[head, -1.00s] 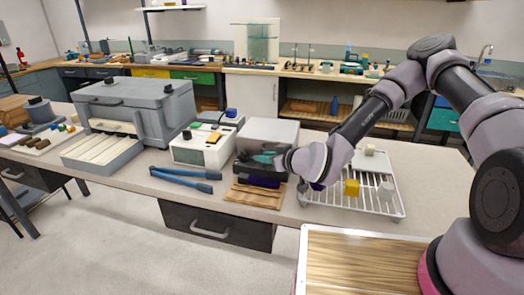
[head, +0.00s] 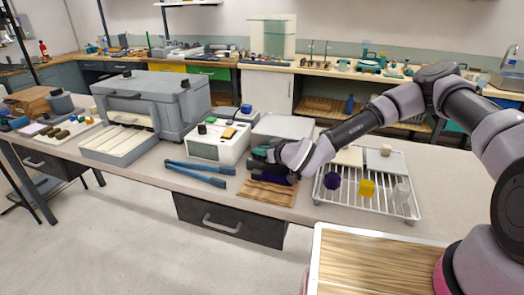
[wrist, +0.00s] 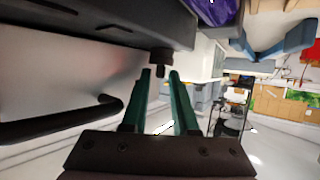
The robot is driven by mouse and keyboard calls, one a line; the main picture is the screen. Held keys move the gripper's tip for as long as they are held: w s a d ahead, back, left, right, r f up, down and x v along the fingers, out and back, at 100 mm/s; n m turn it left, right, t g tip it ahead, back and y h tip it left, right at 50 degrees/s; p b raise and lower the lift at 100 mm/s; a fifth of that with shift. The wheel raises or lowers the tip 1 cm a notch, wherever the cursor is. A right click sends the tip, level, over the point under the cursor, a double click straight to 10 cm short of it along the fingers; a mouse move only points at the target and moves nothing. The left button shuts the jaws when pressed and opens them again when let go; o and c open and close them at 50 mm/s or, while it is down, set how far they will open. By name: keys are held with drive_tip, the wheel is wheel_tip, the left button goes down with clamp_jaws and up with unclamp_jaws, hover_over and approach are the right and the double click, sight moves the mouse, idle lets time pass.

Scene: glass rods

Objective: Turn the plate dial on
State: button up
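The plate (head: 285,126) is a box with a silver-grey top and dark front, at the middle of the bench in the head view. My gripper (head: 262,153) is at its front left side, partly hiding that front. In the wrist view my gripper (wrist: 161,74) shows two green fingers apart, with a narrow gap between the tips. A small dark knob (wrist: 160,58), seemingly the plate dial, sticks out from a dark box edge right at the fingertips. I cannot tell whether the fingers touch it. The dial is not visible in the head view.
A white instrument (head: 220,141) stands close left of the plate, with blue-handled tongs (head: 200,170) before it. A wooden slatted board (head: 262,193) lies in front. A wire rack (head: 345,198) with small blocks is at right. A drawer (head: 230,222) is below.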

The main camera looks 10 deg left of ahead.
clamp_jaws()
drive_tip(key=shift+s+a+r+m+h, duration=0.1)
drive_tip(key=shift+m+h, duration=0.2)
drive_tip(key=shift+s+a+r+m+t+h, duration=0.1)
drive_tip(key=shift+a+m+t+h, duration=0.05)
drive_tip(key=shift+m+t+h, duration=0.35)
drive_tip(key=shift+s+a+r+m+t+h, duration=0.1)
drive_tip(key=shift+a+m+t+h, duration=0.05)
drive_tip(key=shift+m+t+h, duration=0.3)
drive_tip(key=m+t+h, duration=0.1)
drive_tip(key=m+h, duration=0.1)
drive_tip(key=a+m+t+h, duration=0.1)
drive_tip(key=m+h, duration=0.1)
drive_tip(key=shift+s+f+h, duration=0.15)
drive_tip(key=shift+s+h, duration=0.05)
drive_tip(key=shift+h, duration=0.05)
drive_tip(key=m+h, duration=0.2)
drive_tip(key=a+m+h, duration=0.1)
drive_tip(key=m+h, duration=0.3)
drive_tip(key=m+g+h, duration=0.1)
drive_tip(key=m+h, duration=0.1)
drive_tip(key=m+g+h, duration=0.1)
drive_tip(key=h, duration=0.1)
drive_tip(key=shift+w+a+f+m, duration=0.15)
drive_tip(key=shift+a+f+m, duration=0.05)
drive_tip(key=shift+a+m, duration=0.15)
drive_tip(key=shift+h, duration=0.4)
